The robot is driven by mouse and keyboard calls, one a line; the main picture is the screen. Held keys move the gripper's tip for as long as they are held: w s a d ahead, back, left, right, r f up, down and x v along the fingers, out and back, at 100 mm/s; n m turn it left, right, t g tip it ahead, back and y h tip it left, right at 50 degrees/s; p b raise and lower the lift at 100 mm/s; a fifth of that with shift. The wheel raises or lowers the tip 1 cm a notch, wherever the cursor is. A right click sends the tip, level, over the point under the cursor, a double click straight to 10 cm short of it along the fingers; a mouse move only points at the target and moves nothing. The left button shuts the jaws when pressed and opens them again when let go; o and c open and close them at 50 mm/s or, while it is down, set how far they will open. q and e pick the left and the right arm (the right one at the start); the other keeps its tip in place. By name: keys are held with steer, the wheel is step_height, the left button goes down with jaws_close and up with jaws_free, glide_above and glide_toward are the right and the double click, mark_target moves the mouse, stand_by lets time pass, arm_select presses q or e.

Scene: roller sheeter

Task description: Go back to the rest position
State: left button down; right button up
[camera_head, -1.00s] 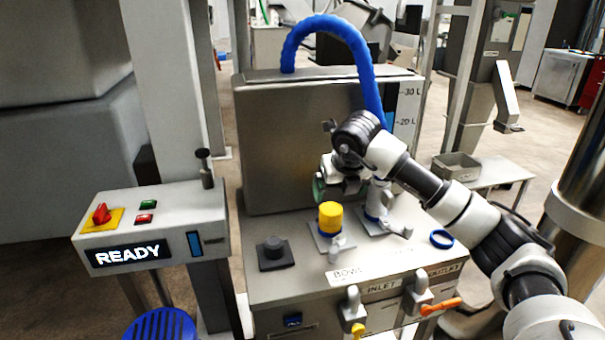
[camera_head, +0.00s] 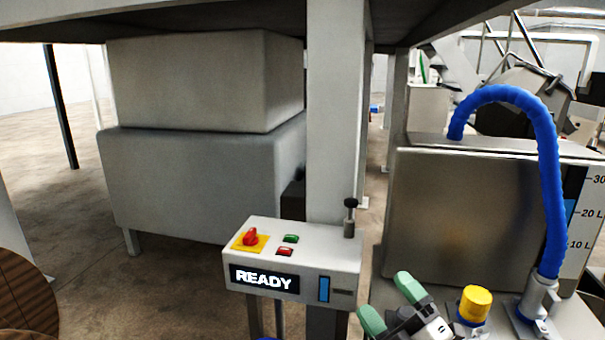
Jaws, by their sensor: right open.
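My right gripper (camera_head: 386,300) shows at the bottom of the head view, right of centre. Its two green-tipped fingers are spread apart with nothing between them. It is just right of the control box (camera_head: 345,262) and left of the yellow cap (camera_head: 476,304), apart from the cap in the picture. The rest of my right arm is cut off by the bottom edge. My left gripper is not in view.
The control box shows READY and has a red knob (camera_head: 250,237) and a lever (camera_head: 350,216). A grey tank (camera_head: 455,225) with a blue hose (camera_head: 548,150) stands at right. Grey machine blocks (camera_head: 200,175) fill the left. Open floor (camera_head: 185,285) lies in front.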

steer(key=s+d+f+m+g+h, duration=0.3)
steer(key=s+d+f+m+h, duration=0.1)
steer(key=f+m+h, duration=0.35)
steer(key=s+d+f+m+g+h, duration=0.3)
steer(key=s+d+f+m+h, duration=0.15)
steer(key=f+m+h, duration=0.35)
steer(key=s+a+f+m+g+y, duration=0.1)
steer(key=s+f+g+y, duration=0.1)
steer(key=s+f+g, duration=0.45)
steer(key=s+f+m+g+y, duration=0.2)
steer(key=s+f+g, duration=0.15)
steer(key=s, duration=0.65)
step_height(320, 180, down, 22)
steer(key=s+g+p, duration=0.1)
steer(key=s+p, duration=0.1)
steer(key=p, duration=0.4)
steer(key=s+d+f+p, duration=0.1)
steer(key=s+f+p, duration=0.1)
steer(key=s+f, duration=0.3)
steer(key=s+d+f+g+p, duration=0.1)
steer(key=s+f, duration=0.4)
steer(key=s, duration=0.5)
steer(key=shift+d+f+g+h+p, duration=0.2)
steer(key=shift+f+g+h+p, duration=0.1)
steer(key=shift+f+h+p, duration=0.05)
